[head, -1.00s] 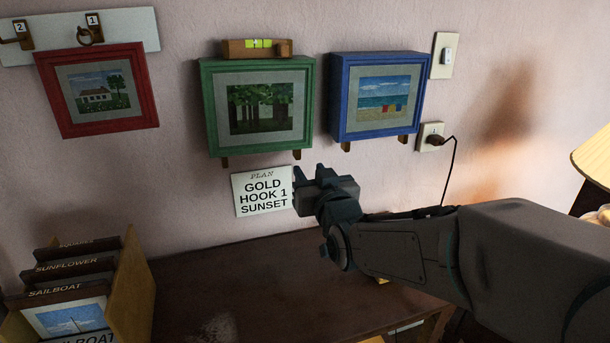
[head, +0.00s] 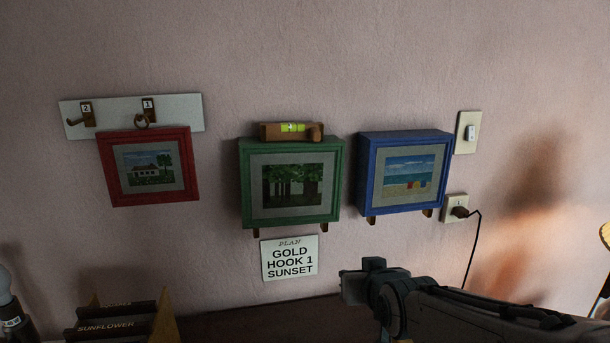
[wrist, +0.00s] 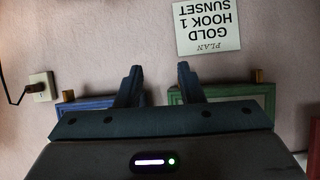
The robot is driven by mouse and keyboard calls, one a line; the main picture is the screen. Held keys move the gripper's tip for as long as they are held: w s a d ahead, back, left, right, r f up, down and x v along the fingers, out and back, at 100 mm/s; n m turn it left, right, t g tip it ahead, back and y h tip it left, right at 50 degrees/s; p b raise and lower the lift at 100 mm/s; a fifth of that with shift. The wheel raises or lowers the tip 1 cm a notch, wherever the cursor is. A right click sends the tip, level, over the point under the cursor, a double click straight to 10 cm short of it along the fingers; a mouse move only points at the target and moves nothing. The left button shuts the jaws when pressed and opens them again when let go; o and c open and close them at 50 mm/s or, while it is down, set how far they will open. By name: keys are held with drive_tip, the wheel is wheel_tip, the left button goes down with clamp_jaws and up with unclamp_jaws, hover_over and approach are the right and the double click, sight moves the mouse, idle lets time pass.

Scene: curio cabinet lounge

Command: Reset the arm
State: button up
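My gripper (head: 362,282) is in the lower right of the head view, in front of the wall and right of the plan sign (head: 289,258). In the wrist view my gripper (wrist: 160,80) has its two fingers apart with nothing between them. The wrist picture is upside down; the sign (wrist: 207,27) shows there beyond the fingertips. It reads "GOLD HOOK 1 SUNSET". My gripper holds nothing.
A red frame (head: 107,178) hangs from hook 1. A green frame (head: 243,190), with a spirit level (head: 270,131) on top, and a blue frame (head: 364,180) sit on brackets. A plugged outlet (head: 449,208) is at right. Labelled panels (head: 105,328) stand lower left.

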drive_tip(key=s+d+r+g+h+p, duration=0.1)
drive_tip(key=s+g+p, duration=0.3)
drive_tip(key=s, duration=0.4)
drive_tip(key=s+d+r+m+g+h+p, duration=0.1)
drive_tip(key=s+d+g+p, duration=0.2)
drive_tip(key=s, duration=0.6)
drive_tip(key=shift+s+r+g+p, duration=0.15)
drive_tip(key=shift+r+g+p, duration=0.25)
drive_tip(key=shift+g+p, duration=0.65)
